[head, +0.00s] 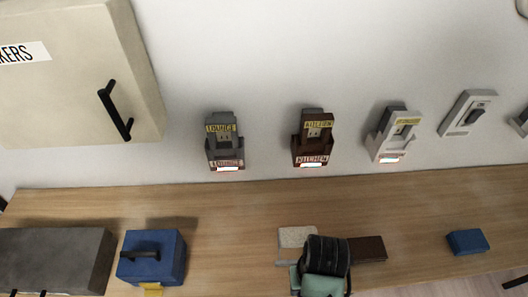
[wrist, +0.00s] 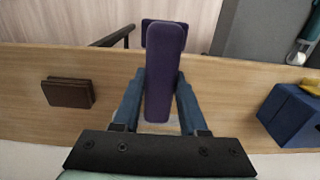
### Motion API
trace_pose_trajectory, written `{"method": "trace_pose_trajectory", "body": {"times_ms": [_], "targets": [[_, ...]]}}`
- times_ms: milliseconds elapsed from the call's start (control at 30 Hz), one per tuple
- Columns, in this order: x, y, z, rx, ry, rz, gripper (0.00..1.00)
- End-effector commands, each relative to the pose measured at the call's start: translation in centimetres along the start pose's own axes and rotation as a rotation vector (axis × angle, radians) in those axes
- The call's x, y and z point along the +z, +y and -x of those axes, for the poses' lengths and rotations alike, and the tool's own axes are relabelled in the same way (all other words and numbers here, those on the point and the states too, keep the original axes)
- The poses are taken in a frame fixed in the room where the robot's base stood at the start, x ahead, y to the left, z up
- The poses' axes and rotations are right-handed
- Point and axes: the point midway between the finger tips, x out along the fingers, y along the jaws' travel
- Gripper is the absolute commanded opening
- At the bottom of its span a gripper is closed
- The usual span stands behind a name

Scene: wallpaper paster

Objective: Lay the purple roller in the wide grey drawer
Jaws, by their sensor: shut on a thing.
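The purple roller (wrist: 166,60) is between the two blue fingers of my gripper (wrist: 157,105) in the wrist view. The gripper is shut on it, and its long purple body points away from the wrist, above the worktop's front edge. In the head view my wrist (head: 325,268) shows at the bottom centre and the roller is hidden. A grey unit (head: 50,255) with black handles stands at the lower left of the head view. A grey area (wrist: 255,32) at the wrist view's upper right may be the wide drawer; I cannot tell for sure. The roller is left of it.
The wooden worktop (head: 220,215) carries a blue box (head: 152,258) with a black handle, a brown block (head: 368,249), a pale block (head: 297,237) and a small blue block (head: 467,242). A dark bar (wrist: 115,36) shows near the front edge. Labelled holders line the wall.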

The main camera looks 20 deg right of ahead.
Motion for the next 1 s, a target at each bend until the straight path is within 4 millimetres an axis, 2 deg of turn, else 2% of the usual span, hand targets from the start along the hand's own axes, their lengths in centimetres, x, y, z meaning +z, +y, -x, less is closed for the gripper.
{"method": "trace_pose_trajectory", "body": {"times_ms": [167,300,400,500,633,867,1000], "targets": [[-2.4,-5.1,0.9,-0.003,0.002,0.087,0.00],[-3.8,-9.9,1.9,0.000,0.000,0.160,0.00],[-4.2,-13.0,2.5,0.003,-0.001,0.203,0.00],[-4.4,-14.9,2.8,0.005,-0.002,0.229,0.00],[-4.4,-15.9,3.0,0.007,-0.002,0.242,0.00],[-4.3,-15.9,3.0,0.007,-0.003,0.239,0.00],[-3.4,-15.8,2.4,0.006,-0.005,0.208,0.00]]}}
